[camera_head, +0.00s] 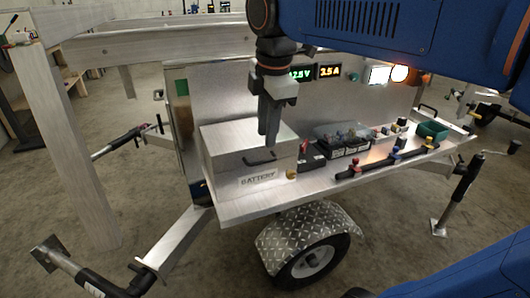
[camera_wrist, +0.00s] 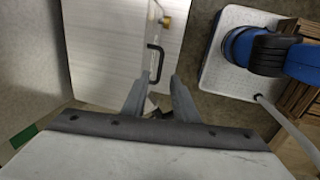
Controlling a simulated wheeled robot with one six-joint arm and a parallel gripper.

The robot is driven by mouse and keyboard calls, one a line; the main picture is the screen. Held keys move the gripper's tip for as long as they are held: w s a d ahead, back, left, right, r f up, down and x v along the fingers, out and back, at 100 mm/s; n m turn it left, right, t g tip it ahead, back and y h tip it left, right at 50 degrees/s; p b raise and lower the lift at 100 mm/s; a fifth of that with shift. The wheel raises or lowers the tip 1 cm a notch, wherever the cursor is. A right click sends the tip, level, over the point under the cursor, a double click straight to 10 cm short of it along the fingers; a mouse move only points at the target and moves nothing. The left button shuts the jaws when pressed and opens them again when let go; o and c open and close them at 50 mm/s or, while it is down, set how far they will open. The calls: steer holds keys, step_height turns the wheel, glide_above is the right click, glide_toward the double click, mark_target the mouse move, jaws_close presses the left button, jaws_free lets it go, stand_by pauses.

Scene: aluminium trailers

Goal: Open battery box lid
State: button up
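The battery box (camera_head: 222,165) is a silver metal box at the left end of the trailer deck, with a "BATTERY" label on its front. Its lid (camera_head: 225,135) looks shut. A black handle (camera_head: 260,160) sits on the front, and a brass knob (camera_head: 291,174) is at the front right corner. My gripper (camera_head: 269,143) points down over the box, just above the handle in the picture. In the wrist view my gripper (camera_wrist: 157,80) has its fingers apart, with the lower end of the handle (camera_wrist: 155,62) showing between the fingertips. I cannot tell if they touch it.
Black batteries or terminal blocks (camera_head: 345,148) and a bar with coloured knobs (camera_head: 383,160) stand right of the box. A panel with lit displays (camera_head: 329,71) rises behind. An aluminium post (camera_head: 72,140) stands at the left.

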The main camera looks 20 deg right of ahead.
mark_target(250, 143)
step_height(250, 143, down, 7)
steer(key=w, duration=0.1)
steer(key=shift+w+f, duration=0.15)
jaws_close()
stand_by(1.5)
